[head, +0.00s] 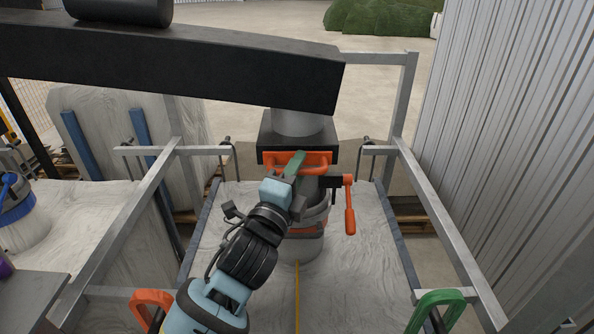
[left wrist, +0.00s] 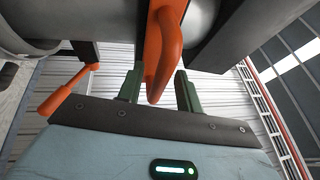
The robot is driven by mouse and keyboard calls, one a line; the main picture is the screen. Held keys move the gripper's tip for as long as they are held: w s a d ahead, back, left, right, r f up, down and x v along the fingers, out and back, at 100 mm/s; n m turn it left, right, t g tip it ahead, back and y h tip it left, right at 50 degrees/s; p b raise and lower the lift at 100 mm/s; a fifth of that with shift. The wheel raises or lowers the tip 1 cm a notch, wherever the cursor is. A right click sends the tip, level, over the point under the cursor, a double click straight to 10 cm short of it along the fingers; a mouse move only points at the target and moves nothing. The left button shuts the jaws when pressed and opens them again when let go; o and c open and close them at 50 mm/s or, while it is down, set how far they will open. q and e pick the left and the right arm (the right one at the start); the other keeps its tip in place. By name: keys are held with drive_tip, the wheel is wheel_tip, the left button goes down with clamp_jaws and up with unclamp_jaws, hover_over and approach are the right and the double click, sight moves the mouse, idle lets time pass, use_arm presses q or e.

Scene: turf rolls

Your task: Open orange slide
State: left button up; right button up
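The orange slide handle (head: 318,160) is a wide bar on the front of a black slide housing (head: 265,140), below a grey pipe. My left gripper (head: 296,162) reaches up to this handle from below. In the left wrist view the orange handle (left wrist: 165,50) stands between the two green fingers of the left gripper (left wrist: 160,90). The fingers are apart, with a visible gap beside the handle, so the gripper is open around it. The arm hides part of the handle in the head view. My right gripper is not in view.
An orange lever (head: 350,208) hangs right of the handle, near the spout. A grey bucket (head: 301,248) stands below on a pale surface. Metal rails (head: 440,220) flank both sides. A black beam (head: 200,62) crosses above. A corrugated wall (head: 510,130) stands right.

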use_arm(q)
clamp_jaws()
drive_tip(key=shift+w, duration=0.1)
idle(0.4)
